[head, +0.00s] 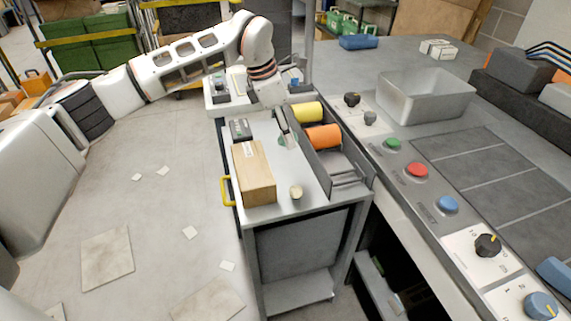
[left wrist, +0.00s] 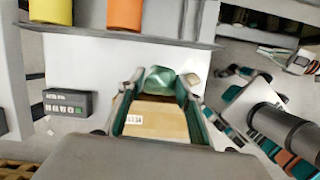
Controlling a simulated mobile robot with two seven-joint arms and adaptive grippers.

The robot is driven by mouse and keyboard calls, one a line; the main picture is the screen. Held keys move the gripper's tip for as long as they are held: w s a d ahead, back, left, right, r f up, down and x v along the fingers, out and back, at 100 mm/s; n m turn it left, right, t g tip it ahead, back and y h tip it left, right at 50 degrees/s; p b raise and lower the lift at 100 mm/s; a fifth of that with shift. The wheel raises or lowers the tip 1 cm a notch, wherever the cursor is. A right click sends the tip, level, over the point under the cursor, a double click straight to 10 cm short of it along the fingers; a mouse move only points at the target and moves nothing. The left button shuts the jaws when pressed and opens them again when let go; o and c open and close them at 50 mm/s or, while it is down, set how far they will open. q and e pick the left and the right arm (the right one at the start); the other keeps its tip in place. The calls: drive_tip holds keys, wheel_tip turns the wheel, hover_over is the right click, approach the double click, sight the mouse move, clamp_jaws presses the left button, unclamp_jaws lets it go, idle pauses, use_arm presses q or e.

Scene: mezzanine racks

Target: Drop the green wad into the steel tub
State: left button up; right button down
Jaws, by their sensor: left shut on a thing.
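The green wad (left wrist: 160,79) is a crumpled, shiny lump between the fingertips of my left gripper (left wrist: 160,88) in the left wrist view. My left gripper (head: 285,133) is shut on it, above the top of the grey cart (head: 262,130) in the head view. Only a little of the wad (head: 287,142) shows there beside the fingers. The steel tub (head: 425,97) is a grey open box on the workbench, to the right of the gripper and apart from it. Its visible inside looks empty. My right gripper is not in view.
A cardboard box (head: 254,173), a dark labelled device (head: 240,130) and a small pale round thing (head: 296,191) are on the cart. A bin with yellow (head: 307,112) and orange (head: 323,136) rolls lies between gripper and tub. Knobs and buttons (head: 417,170) line the workbench's near edge.

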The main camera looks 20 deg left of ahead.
use_arm(q)
wheel_tip(320, 180, down, 6)
drive_tip(key=shift+r, duration=0.25)
drive_tip(key=shift+f, duration=0.75)
wheel_tip(320, 180, down, 4)
drive_tip(key=shift+r+b, duration=0.1)
drive_tip(key=shift+b, duration=0.3)
drive_tip(key=shift+r, duration=0.1)
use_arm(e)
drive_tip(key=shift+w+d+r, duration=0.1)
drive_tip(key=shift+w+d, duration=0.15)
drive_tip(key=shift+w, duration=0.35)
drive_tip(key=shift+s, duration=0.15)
use_arm(q)
drive_tip(key=o, duration=0.8)
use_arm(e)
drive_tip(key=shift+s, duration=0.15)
